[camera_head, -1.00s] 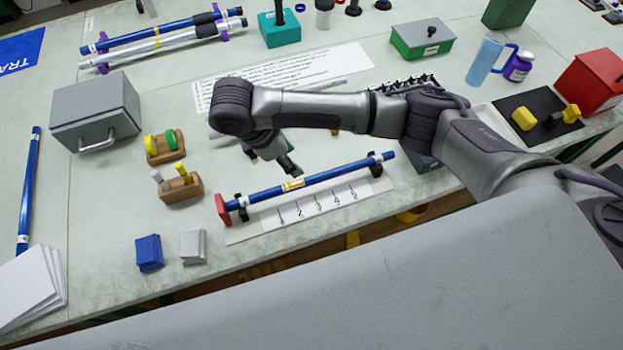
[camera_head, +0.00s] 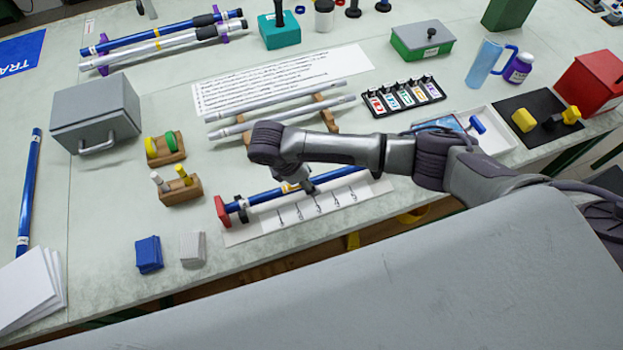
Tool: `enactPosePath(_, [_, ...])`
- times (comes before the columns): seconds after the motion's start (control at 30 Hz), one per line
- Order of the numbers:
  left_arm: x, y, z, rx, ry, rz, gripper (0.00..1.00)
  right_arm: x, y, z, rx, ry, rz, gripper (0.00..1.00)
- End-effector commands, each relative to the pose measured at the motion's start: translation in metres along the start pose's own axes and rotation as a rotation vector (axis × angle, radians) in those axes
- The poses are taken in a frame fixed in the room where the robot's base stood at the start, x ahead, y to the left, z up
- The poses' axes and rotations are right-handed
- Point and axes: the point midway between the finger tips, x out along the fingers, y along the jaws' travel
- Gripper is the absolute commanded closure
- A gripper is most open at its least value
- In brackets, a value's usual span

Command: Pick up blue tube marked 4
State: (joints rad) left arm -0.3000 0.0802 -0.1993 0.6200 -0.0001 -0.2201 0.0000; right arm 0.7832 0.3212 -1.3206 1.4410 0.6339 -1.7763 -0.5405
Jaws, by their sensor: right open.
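A blue tube (camera_head: 265,196) lies across two dark supports on a white measuring board (camera_head: 262,228) with numbered marks, its left end at a red stop block (camera_head: 222,212). Another blue tube (camera_head: 28,195) lies on the table at the far left. A third blue tube (camera_head: 150,35) rests on a rack at the back left. I cannot read a 4 on any tube. My left gripper is not in view.
Silver tubes (camera_head: 285,95) lie on wooden supports behind my right arm. A grey box (camera_head: 95,110), small wooden holders (camera_head: 180,190) and blue cards (camera_head: 149,254) stand left of the board. A white tray (camera_head: 495,130) is at the right.

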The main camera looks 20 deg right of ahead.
Motion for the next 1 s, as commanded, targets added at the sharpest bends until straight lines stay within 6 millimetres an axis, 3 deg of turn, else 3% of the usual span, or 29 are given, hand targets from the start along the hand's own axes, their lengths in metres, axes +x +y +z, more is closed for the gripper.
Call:
enactPosePath(0.13, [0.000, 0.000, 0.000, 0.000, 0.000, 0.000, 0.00, 0.000, 0.000, 0.000, 0.000, 0.000, 0.000, 0.45])
enactPosePath(0.47, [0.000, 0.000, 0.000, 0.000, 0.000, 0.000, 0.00, 0.000, 0.000, 0.000, 0.000, 0.000, 0.000, 1.00])
enactPosePath(0.8, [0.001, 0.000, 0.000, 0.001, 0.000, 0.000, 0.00, -0.002, 0.000, 0.000, 0.001, 0.000, 0.000, 1.00])
enactPosePath(1.0, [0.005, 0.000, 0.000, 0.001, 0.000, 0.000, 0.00, -0.015, 0.001, 0.006, 0.001, 0.001, 0.001, 1.00])
